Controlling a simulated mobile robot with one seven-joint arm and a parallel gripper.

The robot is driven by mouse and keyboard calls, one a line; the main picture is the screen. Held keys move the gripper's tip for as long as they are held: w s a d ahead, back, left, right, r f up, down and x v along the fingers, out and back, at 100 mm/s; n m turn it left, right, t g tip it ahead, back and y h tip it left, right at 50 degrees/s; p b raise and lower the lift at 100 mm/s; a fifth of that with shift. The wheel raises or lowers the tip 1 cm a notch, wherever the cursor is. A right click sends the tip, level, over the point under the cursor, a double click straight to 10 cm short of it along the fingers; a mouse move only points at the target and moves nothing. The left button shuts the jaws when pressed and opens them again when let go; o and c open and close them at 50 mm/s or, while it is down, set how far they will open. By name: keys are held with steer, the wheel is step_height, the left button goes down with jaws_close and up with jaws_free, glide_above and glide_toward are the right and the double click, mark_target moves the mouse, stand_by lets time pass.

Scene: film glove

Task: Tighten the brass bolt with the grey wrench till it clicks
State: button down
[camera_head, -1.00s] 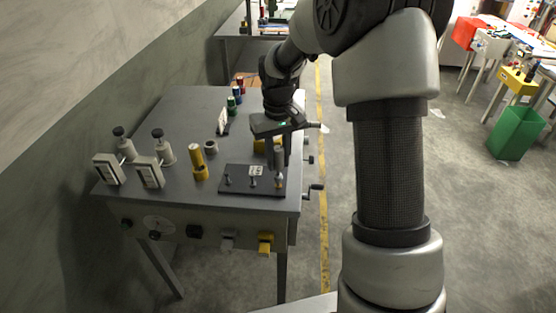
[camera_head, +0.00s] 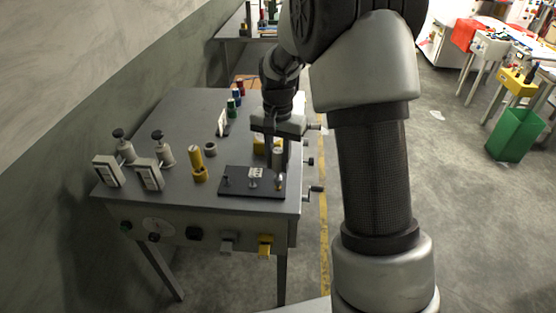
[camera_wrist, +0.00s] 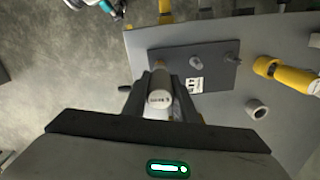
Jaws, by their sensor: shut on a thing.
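My gripper (camera_head: 278,160) points down over the right end of a dark plate on the bench. It is shut on the grey wrench (camera_wrist: 158,97), a short upright cylinder with a printed label. The wrench also shows between the fingers in the head view (camera_head: 277,157). The brass bolt (camera_head: 280,184) stands on the plate (camera_head: 236,188) just below the wrench. I cannot tell whether wrench and bolt touch. In the wrist view the wrench and fingers largely hide the bolt. Two greyish bolts stand further left on the plate (camera_head: 228,181) (camera_head: 253,183), near a white marked label.
A yellow post (camera_head: 197,160) and a grey ring (camera_head: 210,149) stand left of the plate. Two white boxes (camera_head: 108,171) (camera_head: 149,174) and two knobbed grey pieces stand at the bench's left. A yellow block (camera_head: 262,144) is close behind my gripper. A crank (camera_head: 315,189) juts from the right side.

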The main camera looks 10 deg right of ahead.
stand_by(0.3)
steer(key=shift+r+p, duration=0.85)
steer(key=shift+r, duration=0.25)
